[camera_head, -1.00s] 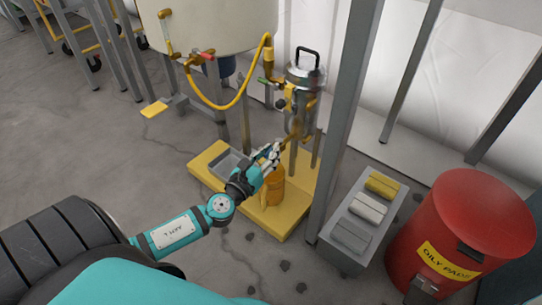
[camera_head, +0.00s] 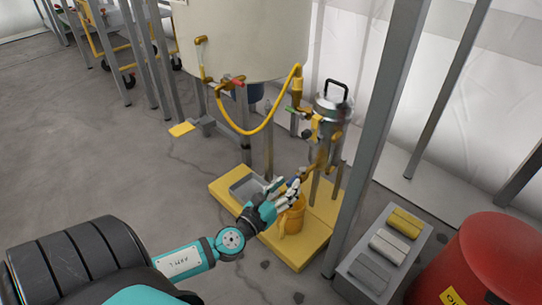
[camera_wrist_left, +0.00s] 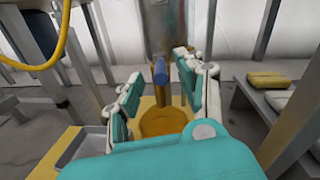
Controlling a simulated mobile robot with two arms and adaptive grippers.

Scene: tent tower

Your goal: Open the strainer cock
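The strainer, a grey metal canister (camera_head: 331,112) with a black top handle, stands upright beside the cream tank. In the left wrist view, a blue-ended part (camera_wrist_left: 160,71), which looks like the cock's handle, shows below the canister (camera_wrist_left: 164,25). My left gripper (camera_head: 290,188) is below the strainer, close to its lower outlet. In the left wrist view its fingers (camera_wrist_left: 162,92) are apart, with the blue end between them in the picture; I cannot tell whether they touch it. An orange-yellow bucket (camera_head: 291,218) stands beneath. My right gripper is not in view.
A yellow platform (camera_head: 312,247) carries the bucket and a grey tray (camera_head: 244,187). A yellow hose (camera_head: 262,128) loops from the tank (camera_head: 235,45) to the strainer. A grey post (camera_head: 375,135), a box of pads (camera_head: 375,262) and a red bin (camera_head: 490,265) stand to the right.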

